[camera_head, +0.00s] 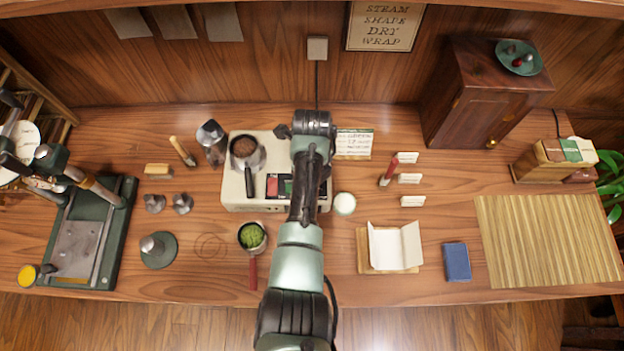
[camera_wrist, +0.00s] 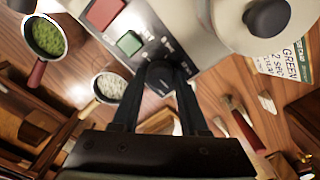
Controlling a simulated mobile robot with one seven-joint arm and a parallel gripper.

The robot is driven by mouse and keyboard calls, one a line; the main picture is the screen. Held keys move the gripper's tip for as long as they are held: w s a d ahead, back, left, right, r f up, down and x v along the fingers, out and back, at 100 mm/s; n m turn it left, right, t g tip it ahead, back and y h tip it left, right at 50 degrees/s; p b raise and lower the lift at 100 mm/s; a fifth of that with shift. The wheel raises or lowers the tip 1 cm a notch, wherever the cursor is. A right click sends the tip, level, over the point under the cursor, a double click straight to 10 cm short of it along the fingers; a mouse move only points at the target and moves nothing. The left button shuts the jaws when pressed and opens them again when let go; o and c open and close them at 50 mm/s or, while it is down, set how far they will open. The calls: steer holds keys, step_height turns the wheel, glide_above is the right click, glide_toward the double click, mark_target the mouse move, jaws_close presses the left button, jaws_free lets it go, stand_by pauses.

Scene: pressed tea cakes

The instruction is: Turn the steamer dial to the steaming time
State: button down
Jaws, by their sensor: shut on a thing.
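The steamer (camera_head: 236,192) is a cream box near the middle of the counter, partly hidden by my arm. In the wrist view its sloped front panel (camera_wrist: 190,62) shows a red button (camera_wrist: 103,12), a green button (camera_wrist: 130,43) and a dark round dial (camera_wrist: 159,76) with small marks around it. My gripper (camera_wrist: 158,84) is shut on the dial, one finger on each side. The dial's exact setting is too small to read. In the head view the dial and fingertips are hidden under my arm. A card (camera_wrist: 285,62) reads "GREEN" and a line with "2 SEC", partly cut off.
A red-handled pan of green leaves (camera_head: 251,237) stands in front of the steamer. A small pale bowl (camera_head: 344,204) is close to my arm's right. A dark-filled pan (camera_head: 246,152) sits on the steamer's left. White paper (camera_head: 397,246) lies farther right.

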steer(key=shift+r, duration=0.1)
steer(key=shift+c, duration=2.2)
jaws_free()
step_height(320, 180, up, 13)
steer(key=b, duration=0.2)
